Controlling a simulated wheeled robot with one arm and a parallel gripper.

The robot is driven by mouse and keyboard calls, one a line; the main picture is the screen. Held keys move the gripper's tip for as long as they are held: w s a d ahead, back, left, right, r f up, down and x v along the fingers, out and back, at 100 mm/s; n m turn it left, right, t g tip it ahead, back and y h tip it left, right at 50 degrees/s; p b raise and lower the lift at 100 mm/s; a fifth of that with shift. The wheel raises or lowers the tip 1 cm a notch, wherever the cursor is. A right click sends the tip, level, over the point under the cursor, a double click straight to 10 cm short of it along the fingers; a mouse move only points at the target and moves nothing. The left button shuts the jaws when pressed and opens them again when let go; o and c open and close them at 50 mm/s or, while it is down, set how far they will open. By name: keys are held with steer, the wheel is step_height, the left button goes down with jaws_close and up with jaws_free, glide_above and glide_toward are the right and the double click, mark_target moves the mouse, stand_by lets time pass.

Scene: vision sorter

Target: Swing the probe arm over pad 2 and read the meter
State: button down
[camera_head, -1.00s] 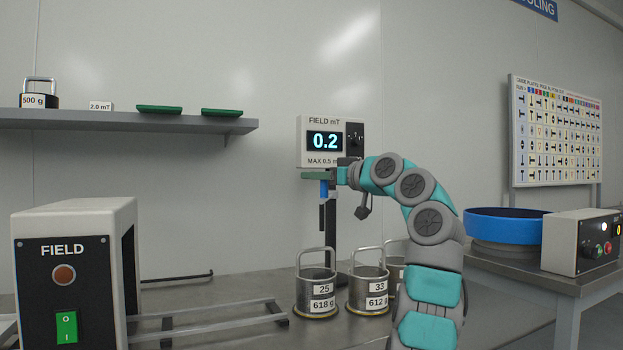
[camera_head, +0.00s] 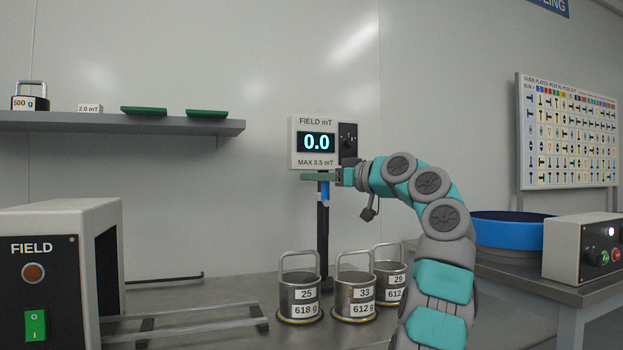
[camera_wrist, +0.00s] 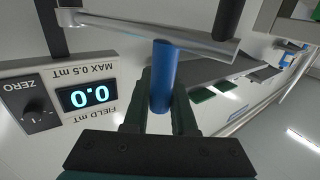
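The field meter (camera_head: 317,143) is a white box on a dark post; its display reads 0.0, above the label MAX 0.5 mT. In the wrist view its display (camera_wrist: 88,97) appears upside down, beside the ZERO knob (camera_wrist: 38,108). The probe arm (camera_wrist: 130,27) is a silver bar crossing the top of the wrist view, with a blue upright handle (camera_wrist: 162,75). My gripper (camera_wrist: 162,98) has its fingers on both sides of this handle and appears shut on it. In the head view my gripper (camera_head: 320,177) is just below the meter. I cannot make out pad 2.
A FIELD unit (camera_head: 62,275) with a green switch and rails is at left. A shelf (camera_head: 120,123) holds a 500 g weight and green plates. A blue bowl (camera_head: 510,231) stands right.

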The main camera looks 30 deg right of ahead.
steer(key=shift+s+d+r+p, duration=0.1)
steer(key=shift+s+d+p, duration=0.35)
steer(key=shift+d, duration=0.6)
steer(key=shift+s+d+p, duration=0.25)
steer(key=shift+s+d, duration=0.4)
steer(key=shift+d, duration=0.35)
steer(key=c, duration=1.2)
jaws_free()
steer(key=shift+o, duration=0.9)
steer(key=shift+s+r, duration=0.15)
steer(key=shift+s, duration=0.05)
steer(key=shift+o, duration=1.4)
steer(key=shift+w, duration=0.15)
steer(key=shift+f, duration=0.2)
steer(key=shift+d, duration=0.1)
steer(key=v, duration=0.7)
steer(key=shift+s+d+b, duration=0.15)
steer(key=shift+s+b, duration=0.25)
